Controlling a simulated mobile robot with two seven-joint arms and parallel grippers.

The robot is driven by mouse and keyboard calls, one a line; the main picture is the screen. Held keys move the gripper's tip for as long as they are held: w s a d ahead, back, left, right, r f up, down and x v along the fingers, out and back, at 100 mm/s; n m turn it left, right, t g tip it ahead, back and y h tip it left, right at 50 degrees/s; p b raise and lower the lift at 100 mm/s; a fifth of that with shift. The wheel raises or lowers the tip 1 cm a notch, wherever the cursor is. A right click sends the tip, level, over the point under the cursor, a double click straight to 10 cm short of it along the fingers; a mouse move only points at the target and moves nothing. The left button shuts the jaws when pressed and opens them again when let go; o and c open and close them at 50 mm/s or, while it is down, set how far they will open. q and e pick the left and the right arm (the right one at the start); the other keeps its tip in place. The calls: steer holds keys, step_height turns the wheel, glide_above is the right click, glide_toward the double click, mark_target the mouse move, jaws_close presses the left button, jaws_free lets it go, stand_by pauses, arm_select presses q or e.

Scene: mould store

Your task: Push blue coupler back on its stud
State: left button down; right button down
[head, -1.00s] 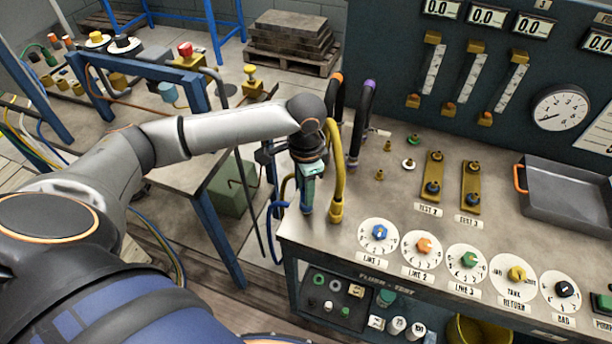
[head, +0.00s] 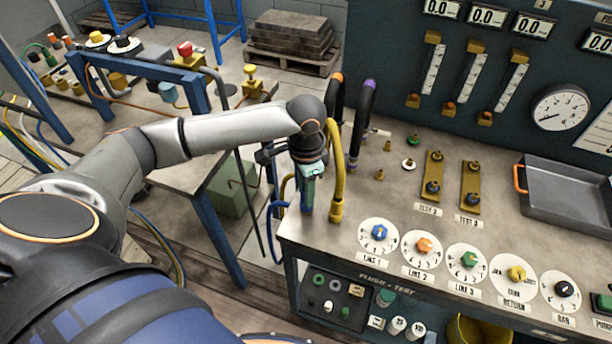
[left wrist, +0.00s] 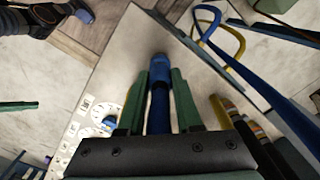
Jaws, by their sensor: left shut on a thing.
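My left gripper (head: 308,182) is at the near left corner of the bench, pointing down. In the left wrist view its green fingers (left wrist: 160,90) are shut on the blue coupler (left wrist: 159,105), one on each side. In the head view, a little of the blue coupler (head: 307,207) shows below the fingers, close to the bench top. Its stud is hidden beneath it, so I cannot tell how far on it sits. A blue hose (head: 272,215) loops at the bench's left edge and also shows in the left wrist view (left wrist: 207,22). My right gripper is out of view.
A yellow hose with its coupler (head: 336,208) stands close to the right of my gripper. Orange-ringed and purple-ringed black hoses (head: 364,120) stand behind. Dials, including the blue knob (head: 379,232), line the front. A grey tray (head: 570,190) lies at right.

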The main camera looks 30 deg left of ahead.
arm_select(q)
steer(key=c, duration=0.5)
jaws_free()
step_height(320, 180, up, 12)
steer(key=shift+r, duration=0.25)
steer(key=shift+f, duration=0.1)
stand_by(0.5)
